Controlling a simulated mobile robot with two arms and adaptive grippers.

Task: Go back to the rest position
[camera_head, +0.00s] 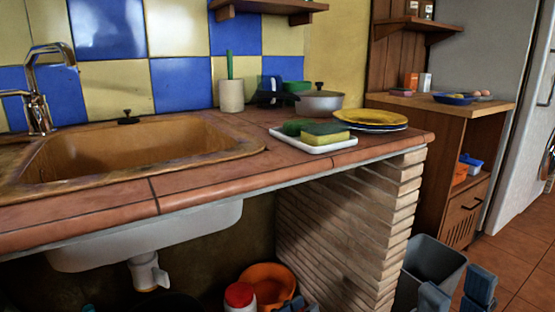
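My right gripper (457,292) shows at the lower right edge, with two blue-grey finger pads apart and nothing seen between them. It hangs low in front of a grey bin (430,262), below the counter's height. What looks like the tip of my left gripper (293,304) shows at the bottom edge, beside an orange bowl (268,284). Most of it is cut off, so its opening cannot be told. Both arms are largely out of view.
The tiled counter (200,186) with a sink (130,150) stands ahead. On it are a white tray (312,146) with sponges, yellow plates (370,119), a pot (318,103) and a utensil cup (231,96). A brick pillar (350,225) supports it. Floor (520,250) is open at right.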

